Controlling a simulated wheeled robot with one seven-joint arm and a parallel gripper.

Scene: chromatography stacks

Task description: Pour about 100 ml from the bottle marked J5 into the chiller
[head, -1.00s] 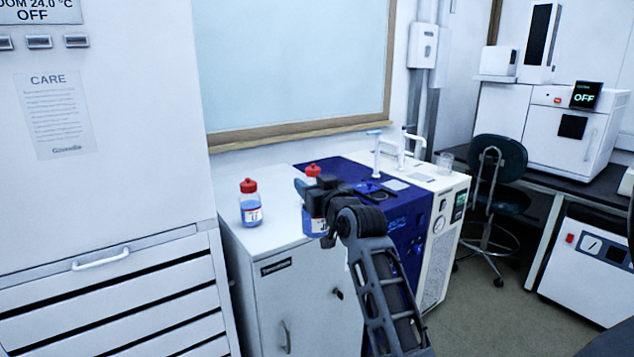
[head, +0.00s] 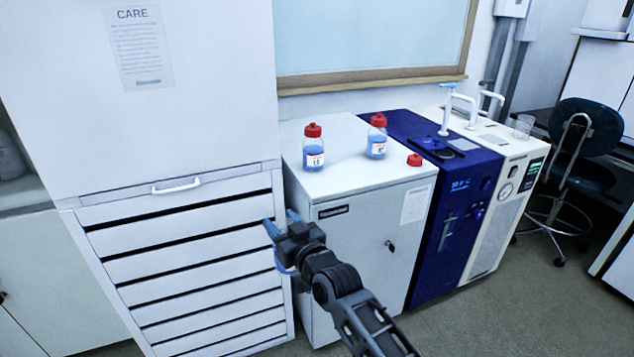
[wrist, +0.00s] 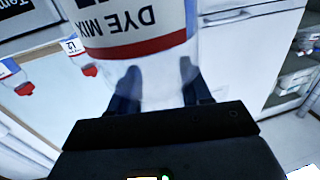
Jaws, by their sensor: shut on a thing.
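My gripper (head: 281,220) is shut on a clear bottle (wrist: 145,75), which the wrist view shows close up between the fingers. Its label reads "DYE MIX" upside down, with a red stripe; the marking beside it is cut off, so I cannot read J5. In the head view the bottle is mostly hidden by my gripper, in front of the drawer unit. The blue unit (head: 440,200) with a lit temperature reading, seemingly the chiller, stands to the right of the grey cabinet, well away from my gripper. The fitting (head: 437,148) on its top shows.
Two red-capped bottles of blue liquid (head: 313,155) (head: 377,140) stand on the cabinet (head: 345,185). A loose red cap (head: 415,160) lies near its right edge. A white unit (head: 510,190) with a beaker (head: 523,127) adjoins the blue one. Drawers (head: 190,260) are on the left.

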